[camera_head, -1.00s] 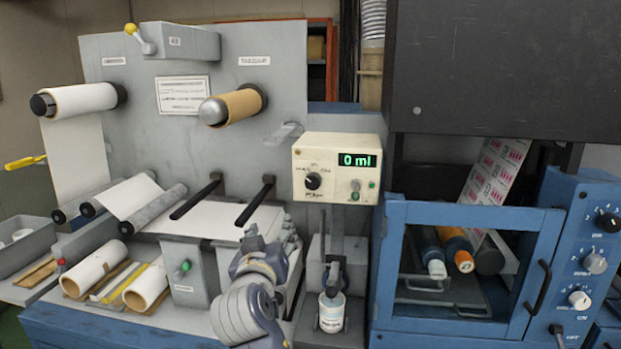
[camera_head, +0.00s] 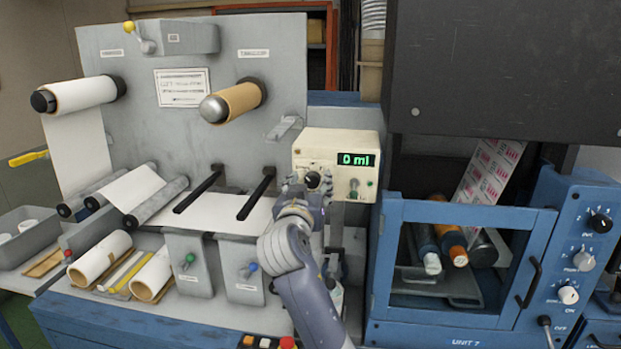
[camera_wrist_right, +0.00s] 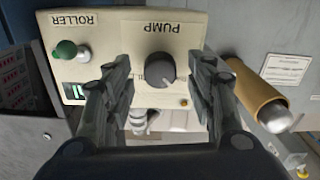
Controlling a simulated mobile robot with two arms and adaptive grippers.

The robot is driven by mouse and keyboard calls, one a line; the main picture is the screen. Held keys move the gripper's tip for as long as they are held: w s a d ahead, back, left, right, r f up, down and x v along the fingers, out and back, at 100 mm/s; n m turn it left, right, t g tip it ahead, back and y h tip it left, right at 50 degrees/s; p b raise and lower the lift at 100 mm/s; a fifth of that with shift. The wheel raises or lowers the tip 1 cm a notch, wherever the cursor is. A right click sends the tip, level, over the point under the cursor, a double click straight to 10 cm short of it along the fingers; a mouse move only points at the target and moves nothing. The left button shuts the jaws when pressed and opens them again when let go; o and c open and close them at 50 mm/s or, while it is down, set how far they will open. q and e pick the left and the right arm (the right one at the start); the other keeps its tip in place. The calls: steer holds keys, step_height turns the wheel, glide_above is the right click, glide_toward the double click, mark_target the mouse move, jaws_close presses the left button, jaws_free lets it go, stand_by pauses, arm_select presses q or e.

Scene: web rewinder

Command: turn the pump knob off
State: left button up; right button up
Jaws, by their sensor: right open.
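The pump box (camera_head: 337,160) is cream-coloured, with a green display (camera_head: 356,160) reading 0 ml. Its black pump knob (camera_head: 312,180) sits on the left of the front face. In the right wrist view the knob (camera_wrist_right: 160,69) shows under the upside-down word PUMP, between my two fingers. My right gripper (camera_head: 307,188) is in front of the knob in the head view and partly covers the area below it. In the right wrist view the right gripper (camera_wrist_right: 162,85) is open, its fingers apart on either side of the knob; contact cannot be told. My left gripper is not in view.
A green-tipped toggle (camera_wrist_right: 68,50) labelled ROLLER is beside the knob on the same box. A brown roll (camera_head: 232,102) is mounted on the grey panel to the left. A blue-framed cabinet (camera_head: 460,212) stands close on the right. A bottle below the box is mostly hidden by my arm.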

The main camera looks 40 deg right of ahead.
steer(key=shift+w+d, duration=0.15)
steer(key=c, duration=1.1)
steer(key=shift+o, duration=0.2)
steer(key=shift+f+m+b, duration=0.15)
steer(key=shift+m+b, duration=0.35)
steer(key=shift+b, duration=0.3)
steer(key=m+b, duration=0.2)
steer(key=b, duration=0.1)
steer(key=shift+f+m+b, duration=0.1)
steer(key=shift+m+b, duration=0.25)
steer(key=shift+m, duration=0.05)
steer(key=shift+m+b, duration=1.05)
steer(key=shift+m, duration=0.15)
steer(key=shift+r+m+b, duration=0.2)
steer(key=shift+m+b, duration=0.75)
steer(key=shift+m, duration=0.35)
steer(key=shift+r, duration=0.1)
